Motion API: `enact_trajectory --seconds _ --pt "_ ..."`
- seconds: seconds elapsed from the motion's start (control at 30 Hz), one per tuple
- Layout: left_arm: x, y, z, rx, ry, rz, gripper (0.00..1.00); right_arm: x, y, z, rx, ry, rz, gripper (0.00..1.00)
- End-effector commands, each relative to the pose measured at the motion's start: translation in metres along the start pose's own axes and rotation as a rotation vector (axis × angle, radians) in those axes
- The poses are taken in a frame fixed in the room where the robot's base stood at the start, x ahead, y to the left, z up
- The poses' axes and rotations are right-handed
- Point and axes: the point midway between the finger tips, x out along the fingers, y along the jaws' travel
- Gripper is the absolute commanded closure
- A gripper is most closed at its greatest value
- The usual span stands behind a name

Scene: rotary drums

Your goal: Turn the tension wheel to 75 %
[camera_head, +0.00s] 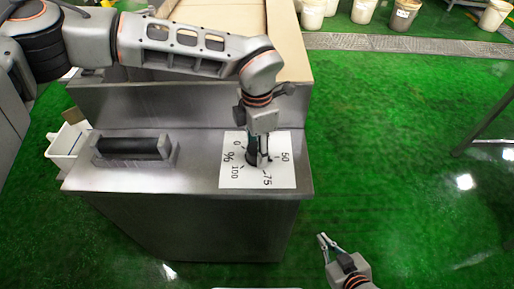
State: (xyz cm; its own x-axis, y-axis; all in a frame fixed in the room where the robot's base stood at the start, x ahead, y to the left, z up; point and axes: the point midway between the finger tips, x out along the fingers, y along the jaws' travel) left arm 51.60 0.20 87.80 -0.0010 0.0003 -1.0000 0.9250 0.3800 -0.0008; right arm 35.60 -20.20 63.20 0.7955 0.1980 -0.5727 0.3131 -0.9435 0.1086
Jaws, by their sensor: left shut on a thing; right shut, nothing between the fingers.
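The tension wheel (251,156) shows as a small dark part at the middle of a white dial plate (284,174) on the steel cabinet top. The plate carries the marks 0, 50, 75, 100 and a % sign. My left gripper (260,160) points down over the plate and is shut on the wheel. The gripper hides most of the wheel, and I cannot tell which mark it points to. My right gripper (328,242) is shut and empty, low in the view over the green floor, right of the cabinet and apart from it.
A black bar handle (134,147) in a metal bracket sits on the cabinet top (200,182), left of the plate. A white bin (66,142) stands left of the cabinet. Several buckets (404,14) stand at the back right. Open green floor (400,130) lies to the right.

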Motion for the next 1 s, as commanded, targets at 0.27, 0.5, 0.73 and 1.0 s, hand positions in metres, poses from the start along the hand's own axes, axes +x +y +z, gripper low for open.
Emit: enact_trajectory --seconds 0.27,0.5,0.73,1.0 --pt "-0.0023 0.0015 0.0013 0.261 -0.003 0.004 0.81 0.0 0.0001 -0.0004 0.0 0.0 0.0 1.0" --pt "-0.0023 0.0018 0.0012 0.481 -0.002 0.004 0.81 -0.0002 0.0001 -0.0007 0.0 0.0 0.0 1.0" --pt "-0.0023 0.002 0.0017 0.654 -0.003 0.005 0.81 -0.0003 0.0002 -0.001 0.0 0.001 0.0 1.0" --pt "-0.0022 0.0022 0.0015 0.779 -0.002 0.004 0.81 -0.0004 0.0002 -0.0006 0.0 0.0 0.0 1.0"
